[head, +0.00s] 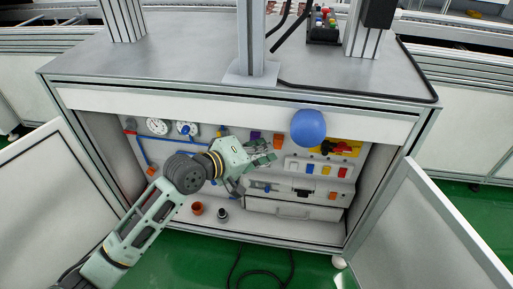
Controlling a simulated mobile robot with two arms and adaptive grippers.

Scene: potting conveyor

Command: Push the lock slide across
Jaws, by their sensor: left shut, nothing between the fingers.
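My left gripper (264,154) reaches into the open cabinet from the left, in front of the panel. It is shut and holds nothing. A small dark part (302,192), which may be the lock slide, sits above the grey drawer (278,209), to the right of and below my gripper. It is too small to tell which way the slide stands. My gripper appears apart from it and hides part of the panel behind. My right gripper is not in view.
The cabinet doors stand open at left (48,200) and right (425,225). A blue ball (308,127) shows before the upper panel. A red rotary switch (341,147) is on the right, gauges (157,126) on the left. An orange cup (197,208) and a dark cup (222,213) stand on the cabinet floor.

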